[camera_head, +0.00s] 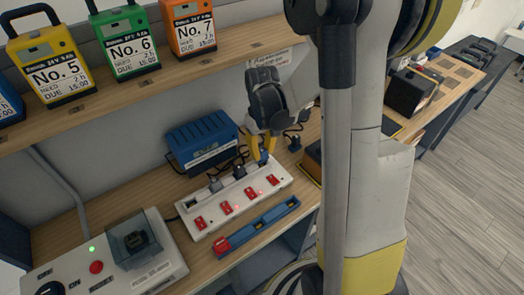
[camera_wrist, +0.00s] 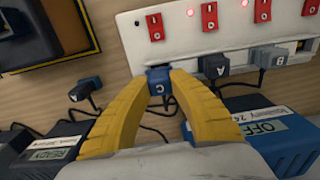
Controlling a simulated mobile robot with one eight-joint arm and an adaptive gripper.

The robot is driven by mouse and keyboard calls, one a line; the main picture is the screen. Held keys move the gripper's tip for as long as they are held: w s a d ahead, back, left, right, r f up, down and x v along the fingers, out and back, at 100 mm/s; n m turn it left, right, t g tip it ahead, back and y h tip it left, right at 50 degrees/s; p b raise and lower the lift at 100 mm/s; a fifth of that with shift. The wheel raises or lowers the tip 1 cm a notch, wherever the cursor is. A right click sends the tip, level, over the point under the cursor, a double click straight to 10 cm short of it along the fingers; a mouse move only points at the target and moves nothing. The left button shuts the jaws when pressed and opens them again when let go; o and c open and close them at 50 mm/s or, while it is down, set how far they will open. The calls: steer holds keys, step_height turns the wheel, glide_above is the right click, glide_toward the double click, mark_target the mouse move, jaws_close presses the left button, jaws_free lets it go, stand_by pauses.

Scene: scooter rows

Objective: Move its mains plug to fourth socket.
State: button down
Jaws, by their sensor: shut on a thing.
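A white socket strip (camera_head: 205,222) with red switches lies on the bench; it also shows in the wrist view (camera_wrist: 185,48). My gripper (camera_head: 262,152) is at the strip's right end in the head view. Its yellow fingers (camera_wrist: 158,84) are shut on a blue plug marked C (camera_wrist: 158,74). I cannot tell whether this plug is seated in the socket there. The socket (camera_head: 191,203) at the strip's left end in the head view is empty.
A blue charger (camera_head: 203,140) stands behind the strip, with cables between. A loose black plug (camera_wrist: 82,91) lies beside my gripper. A blue holder (camera_head: 262,222) with a red piece lies in front. A control box (camera_head: 110,262) stands at left; a shelf of numbered packs (camera_head: 125,42) hangs above.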

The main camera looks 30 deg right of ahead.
steer(key=shift+f+b, duration=0.85)
steer(key=shift+f, duration=0.2)
steer(key=c, duration=1.2)
jaws_free()
steer(key=shift+r, duration=0.1)
step_height(320, 180, up, 12)
